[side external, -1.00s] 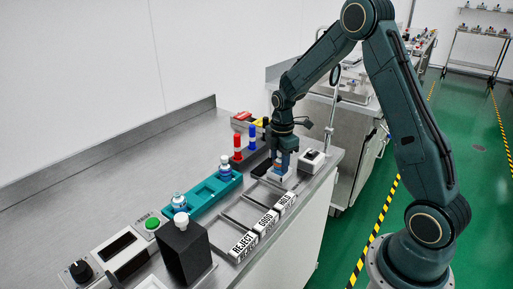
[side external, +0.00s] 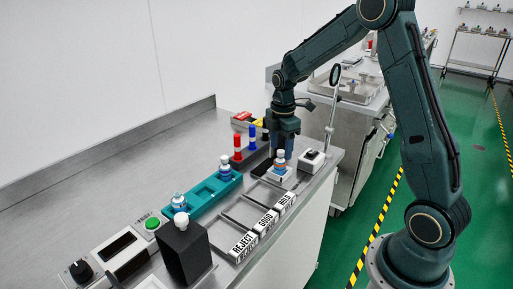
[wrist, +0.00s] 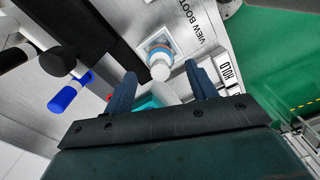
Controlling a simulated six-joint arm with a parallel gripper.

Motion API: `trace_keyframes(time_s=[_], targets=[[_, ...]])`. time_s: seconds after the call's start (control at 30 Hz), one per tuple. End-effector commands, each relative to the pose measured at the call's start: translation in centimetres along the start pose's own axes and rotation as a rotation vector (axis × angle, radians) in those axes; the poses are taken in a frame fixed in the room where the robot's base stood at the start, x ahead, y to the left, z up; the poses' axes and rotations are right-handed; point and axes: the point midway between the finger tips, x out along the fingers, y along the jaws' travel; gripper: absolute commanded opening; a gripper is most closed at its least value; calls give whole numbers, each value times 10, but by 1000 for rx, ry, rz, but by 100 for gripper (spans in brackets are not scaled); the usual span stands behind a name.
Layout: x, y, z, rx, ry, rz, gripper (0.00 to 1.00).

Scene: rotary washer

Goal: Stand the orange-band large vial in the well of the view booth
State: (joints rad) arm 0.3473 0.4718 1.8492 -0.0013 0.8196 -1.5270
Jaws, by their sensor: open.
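The orange-band large vial (side external: 280,160) stands upright on the pale base of the view booth (side external: 280,176), apparently in its well. The well itself is hidden under the vial. My gripper (side external: 284,148) is above the vial. In the wrist view its two fingers (wrist: 160,72) are spread apart, with clear gaps to the vial, and hold nothing.
A dark panel (wrist: 105,25) stands beside the vial. A teal rack (side external: 208,190) holds a vial, with another vial nearer the camera. Red and blue posts (side external: 238,148) stand left of my gripper. Labelled trays line the front, and a white device (side external: 312,160) sits at right.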

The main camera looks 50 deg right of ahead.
Motion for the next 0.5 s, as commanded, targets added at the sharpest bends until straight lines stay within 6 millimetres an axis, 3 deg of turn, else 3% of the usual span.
trace_keyframes(time_s=[0.2,0.5], targets=[[-37,0,0,0,0,3,57],[-64,0,0,0,0,0,57]])
